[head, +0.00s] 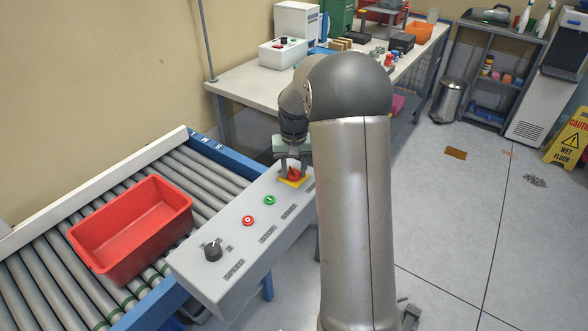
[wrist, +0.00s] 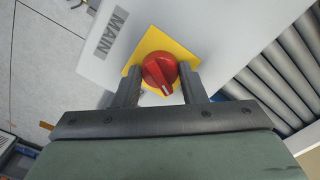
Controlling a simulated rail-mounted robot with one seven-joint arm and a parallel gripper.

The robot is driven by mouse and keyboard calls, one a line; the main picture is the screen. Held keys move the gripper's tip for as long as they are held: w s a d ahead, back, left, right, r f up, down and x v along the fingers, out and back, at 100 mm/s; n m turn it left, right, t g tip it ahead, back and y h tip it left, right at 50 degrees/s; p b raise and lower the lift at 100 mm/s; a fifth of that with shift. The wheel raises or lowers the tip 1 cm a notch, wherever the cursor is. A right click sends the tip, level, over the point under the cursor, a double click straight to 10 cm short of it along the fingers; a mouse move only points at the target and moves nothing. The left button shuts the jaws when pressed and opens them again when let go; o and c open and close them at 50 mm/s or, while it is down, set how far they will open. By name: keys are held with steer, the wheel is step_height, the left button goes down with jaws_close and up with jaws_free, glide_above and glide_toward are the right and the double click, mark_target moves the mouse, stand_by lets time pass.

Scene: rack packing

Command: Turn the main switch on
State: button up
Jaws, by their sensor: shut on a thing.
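The main switch (head: 293,173) is a red rotary knob on a yellow square plate (head: 291,182), at the far end of the grey control panel (head: 222,262). In the wrist view the red knob (wrist: 160,70), with a white mark, sits beside the label MAIN (wrist: 111,34). My gripper (head: 292,166) is at the knob from above. In the wrist view my gripper's two fingers (wrist: 160,88) stand on either side of the knob and are shut on it. The exact contact on the knob's far side is hidden.
The panel also has a green button (head: 270,200), a red button (head: 248,220) and a black speed knob (head: 213,251). A roller conveyor (head: 60,258) with an empty red crate (head: 128,258) lies to the left. A workbench (head: 240,84) with several items stands behind.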

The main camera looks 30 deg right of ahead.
mark_target(294, 170)
steer(key=m, duration=0.6)
steer(key=m+p, duration=0.1)
steer(key=m, duration=0.5)
stand_by(0.5)
steer(key=o, duration=1)
steer(key=shift+r, duration=0.15)
step_height(294, 170, up, 17)
steer(key=shift+r, duration=0.1)
